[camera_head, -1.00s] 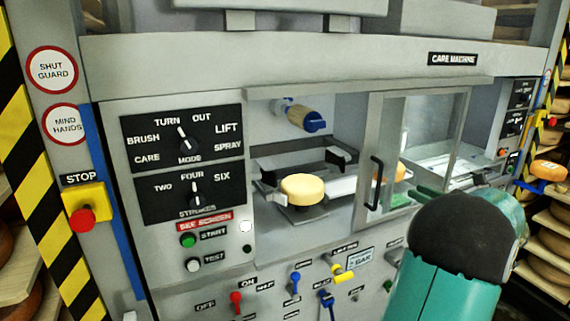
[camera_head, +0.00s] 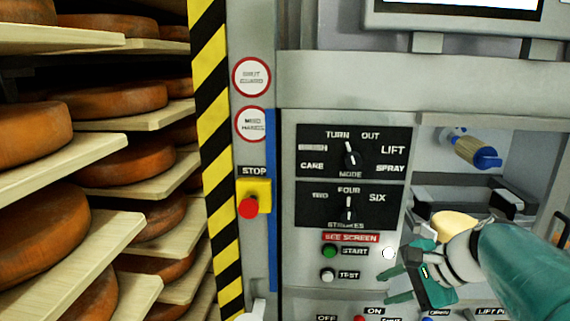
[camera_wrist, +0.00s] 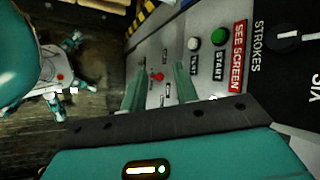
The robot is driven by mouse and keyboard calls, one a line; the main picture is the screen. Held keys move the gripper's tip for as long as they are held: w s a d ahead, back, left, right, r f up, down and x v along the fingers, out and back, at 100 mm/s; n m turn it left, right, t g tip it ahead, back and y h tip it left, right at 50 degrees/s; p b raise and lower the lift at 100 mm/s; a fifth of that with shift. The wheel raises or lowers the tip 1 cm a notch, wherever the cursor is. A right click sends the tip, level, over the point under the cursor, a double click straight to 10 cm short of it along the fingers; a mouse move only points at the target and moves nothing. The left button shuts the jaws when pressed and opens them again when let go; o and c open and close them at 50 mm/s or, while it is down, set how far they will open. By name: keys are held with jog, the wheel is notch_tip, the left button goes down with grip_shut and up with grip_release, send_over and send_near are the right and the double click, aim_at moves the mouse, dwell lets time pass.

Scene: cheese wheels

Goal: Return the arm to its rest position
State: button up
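My teal arm comes in from the right edge of the head view, with the wrist bent toward the left. My gripper (camera_head: 392,277) is in front of the lower part of the machine's control panel (camera_head: 300,268), right of the START and TEST buttons. In the wrist view, two teal fingers of my gripper (camera_wrist: 158,82) stand apart with nothing between them. The panel's buttons and a red lever show beyond them. A yellow cheese wheel (camera_head: 453,224) in the machine bay is partly hidden behind my wrist.
Shelves of cheese wheels (camera_head: 112,101) fill the left. A striped post (camera_head: 208,120) and the red STOP button (camera_head: 249,208) stand between shelves and panel. A blue-ended roller (camera_head: 487,158) hangs in the bay. The wrist view shows a dark floor (camera_wrist: 105,60) at left.

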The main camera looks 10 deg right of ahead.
jog(key=s+a+f+n+h, duration=0.2)
jog(key=s+a+n, duration=0.2)
jog(key=a+n, duration=0.2)
jog(key=s+a+f+n+g+h, duration=0.1)
jog(key=s+a+n+h, duration=0.2)
jog(key=n, duration=0.7)
jog(key=s+a, duration=0.2)
jog(key=a, duration=0.2)
jog(key=shift+a+f, duration=0.25)
jog(key=shift+f, duration=0.15)
jog(key=shift+s+d, duration=0.1)
jog(key=shift+d, duration=0.1)
